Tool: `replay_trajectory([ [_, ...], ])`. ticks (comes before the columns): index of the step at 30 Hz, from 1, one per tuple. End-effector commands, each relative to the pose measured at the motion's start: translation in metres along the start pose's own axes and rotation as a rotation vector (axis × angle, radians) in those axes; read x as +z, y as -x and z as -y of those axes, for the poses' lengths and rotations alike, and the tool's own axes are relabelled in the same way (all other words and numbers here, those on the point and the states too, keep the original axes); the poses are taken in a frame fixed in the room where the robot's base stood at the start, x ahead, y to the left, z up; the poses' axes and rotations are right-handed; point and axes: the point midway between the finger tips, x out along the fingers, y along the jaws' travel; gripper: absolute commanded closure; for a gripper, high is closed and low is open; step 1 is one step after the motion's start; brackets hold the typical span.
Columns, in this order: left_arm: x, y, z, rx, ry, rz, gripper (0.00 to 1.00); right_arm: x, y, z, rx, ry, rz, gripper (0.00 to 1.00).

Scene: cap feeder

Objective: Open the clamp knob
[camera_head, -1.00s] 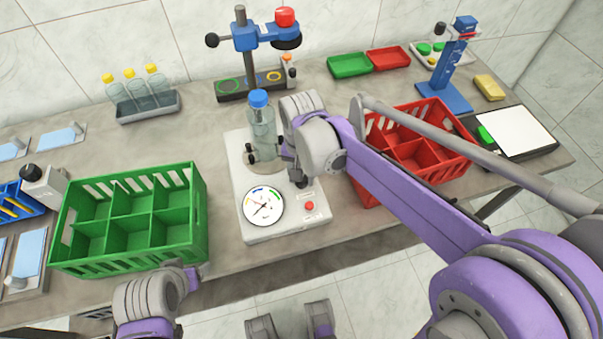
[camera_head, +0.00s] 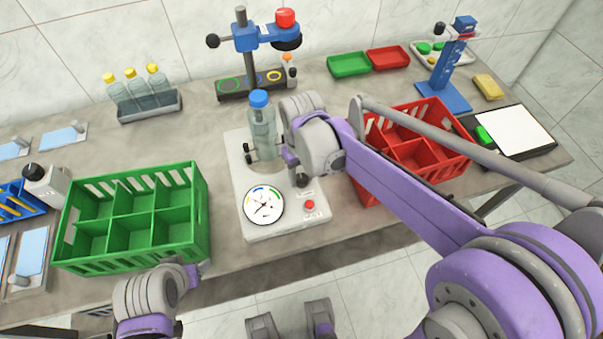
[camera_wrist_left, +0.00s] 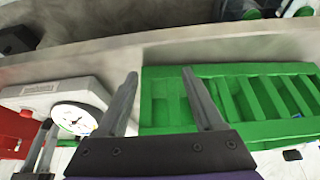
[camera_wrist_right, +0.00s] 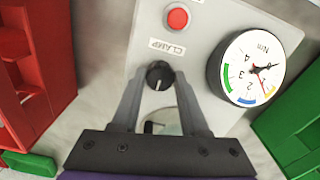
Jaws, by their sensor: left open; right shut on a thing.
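The black clamp knob (camera_wrist_right: 158,74) sits on the pale tester (camera_wrist_right: 205,60), beside its "CLAMP" label. In the right wrist view, my right gripper (camera_wrist_right: 158,78) has a finger on each side of the knob and is shut on it. In the head view the knob (camera_head: 302,180) shows just below my right wrist, which partly covers the tester. A clear bottle with a blue cap (camera_head: 259,99) stands upright on the tester, with a dark clamp post beside it. My left gripper (camera_wrist_left: 160,74) is open and empty, near the green crate's front side.
A green crate (camera_head: 130,262) with empty compartments stands left of the tester. A red crate (camera_head: 460,152) stands right, under my right arm. A blue-armed stand (camera_head: 262,35) is behind the bottle. Three yellow-capped bottles (camera_head: 135,92) stand at the back left.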

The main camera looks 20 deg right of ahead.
Motion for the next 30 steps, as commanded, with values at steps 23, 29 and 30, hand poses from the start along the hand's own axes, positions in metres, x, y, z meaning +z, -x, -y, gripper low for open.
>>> replay_trajectory([
  [23,-0.0001,0.0002,0.0000,0.000,0.000,0.000,0.31,-0.0001,0.0001,-0.0001,0.000,0.023,0.000,0.26],
  [29,-0.0002,0.0002,0.0000,0.000,0.000,0.000,0.31,-0.0001,0.0003,0.0000,0.000,0.022,0.000,0.26],
  [30,-0.0002,0.0004,0.0000,0.000,0.000,0.000,0.31,-0.0001,0.0013,0.0000,0.000,0.022,0.000,0.26],
])
